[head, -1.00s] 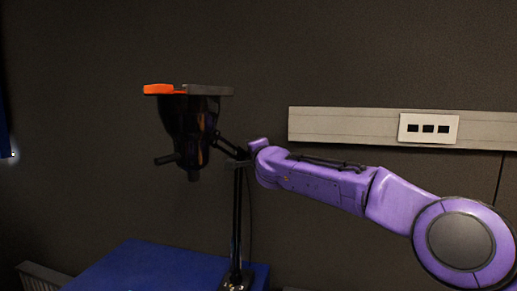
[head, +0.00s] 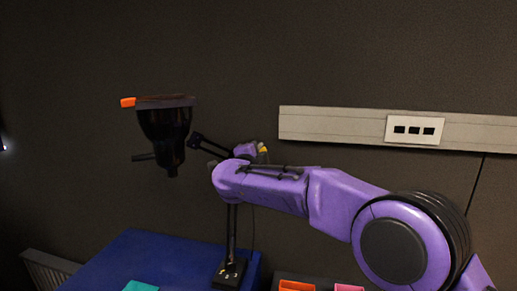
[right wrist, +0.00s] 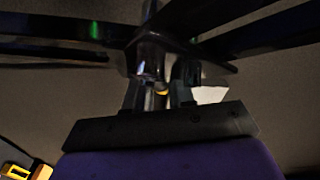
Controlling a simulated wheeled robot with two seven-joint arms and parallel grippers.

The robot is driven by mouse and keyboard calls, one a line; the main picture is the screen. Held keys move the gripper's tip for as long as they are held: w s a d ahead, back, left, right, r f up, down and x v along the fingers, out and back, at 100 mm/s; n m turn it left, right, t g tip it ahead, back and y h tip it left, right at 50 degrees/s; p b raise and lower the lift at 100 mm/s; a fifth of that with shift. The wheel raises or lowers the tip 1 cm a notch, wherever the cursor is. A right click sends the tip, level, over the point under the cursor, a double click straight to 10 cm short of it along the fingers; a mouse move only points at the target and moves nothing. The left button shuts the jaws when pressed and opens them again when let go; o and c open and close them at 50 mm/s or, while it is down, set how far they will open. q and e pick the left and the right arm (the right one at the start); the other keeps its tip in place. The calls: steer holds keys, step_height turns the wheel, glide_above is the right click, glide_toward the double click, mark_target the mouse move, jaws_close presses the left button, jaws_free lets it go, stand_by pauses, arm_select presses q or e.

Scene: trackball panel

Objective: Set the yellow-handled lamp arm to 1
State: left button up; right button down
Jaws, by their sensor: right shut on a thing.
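The lamp stands on a dark base with small white marks (head: 229,273), too small to read with certainty. A thin black post rises from it to the dark lamp arm (head: 212,146), which reaches left to a black lamp head (head: 165,132). A bit of the yellow handle (head: 264,150) shows behind my purple wrist. My right gripper (head: 259,147) is at that handle. In the right wrist view its fingers (right wrist: 160,95) are shut around the handle, with a yellow spot (right wrist: 162,93) between them. My forearm hides part of the joint. My left gripper is out of view.
The lamp base stands on a blue tabletop (head: 165,262). A teal item (head: 140,286), an orange tray (head: 296,286) and a pink one (head: 348,287) show at the bottom edge. A grey wall rail (head: 330,127) with a socket plate (head: 414,130) runs behind my arm.

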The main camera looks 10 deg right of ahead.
steer(key=shift+f, duration=0.15)
steer(key=c, duration=1.1)
jaws_free()
steer(key=shift+a, duration=0.15)
steer(key=shift+s+a+b, duration=0.1)
steer(key=shift+s+b, duration=0.2)
steer(key=shift+s, duration=0.1)
steer(key=b+v, duration=0.3)
steer(key=v, duration=0.6)
steer(key=shift+s+a, duration=0.3)
